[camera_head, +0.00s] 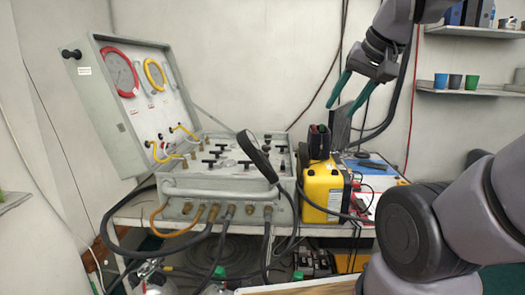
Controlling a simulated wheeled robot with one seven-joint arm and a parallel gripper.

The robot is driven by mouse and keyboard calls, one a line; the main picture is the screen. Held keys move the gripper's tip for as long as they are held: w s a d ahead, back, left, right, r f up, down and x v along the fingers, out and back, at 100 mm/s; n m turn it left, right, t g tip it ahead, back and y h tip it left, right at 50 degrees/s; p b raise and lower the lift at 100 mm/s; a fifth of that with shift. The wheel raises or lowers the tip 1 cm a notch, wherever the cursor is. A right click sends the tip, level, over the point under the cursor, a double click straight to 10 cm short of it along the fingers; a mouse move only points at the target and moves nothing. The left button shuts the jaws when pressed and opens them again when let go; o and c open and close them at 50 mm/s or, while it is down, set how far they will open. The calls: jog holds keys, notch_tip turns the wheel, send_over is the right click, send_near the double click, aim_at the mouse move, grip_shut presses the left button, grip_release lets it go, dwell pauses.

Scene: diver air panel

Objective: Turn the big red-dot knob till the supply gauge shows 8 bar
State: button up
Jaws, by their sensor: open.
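The grey air panel case (222,185) stands open on a bench left of centre, with its lid tilted up. The lid holds a large gauge with a red ring (119,73) and a narrower yellow-ringed dial (155,75). Their readings are too small to make out, and I cannot tell which is the supply gauge. Several black T-handles and knobs sit on the panel's top; no red dot can be made out on any. My gripper (341,108), with green fingers, is open and empty. It hangs up and to the right of the panel, apart from it.
A long black object (257,156) sticks up over the panel's right part. A yellow box (323,190) stands right of the panel. Hoses run from the panel's front. A shelf with cups (455,81) is at the right. The wall space above the panel is mostly clear.

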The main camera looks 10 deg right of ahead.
dwell(0.4)
jog(key=o, duration=0.4)
jog(key=shift+o, duration=0.8)
jog(key=w+a+r+n+g, duration=0.1)
jog(key=w+r+n, duration=0.3)
jog(key=w, duration=0.4)
jog(key=shift+r, duration=0.7)
jog(key=n+g+h, duration=0.2)
jog(key=n+g, duration=0.4)
jog(key=n, duration=1.5)
send_over(266, 146)
notch_tip(266, 146, down, 20)
notch_tip(266, 146, down, 11)
jog(key=shift+s+r, duration=0.1)
jog(key=shift+r, duration=0.05)
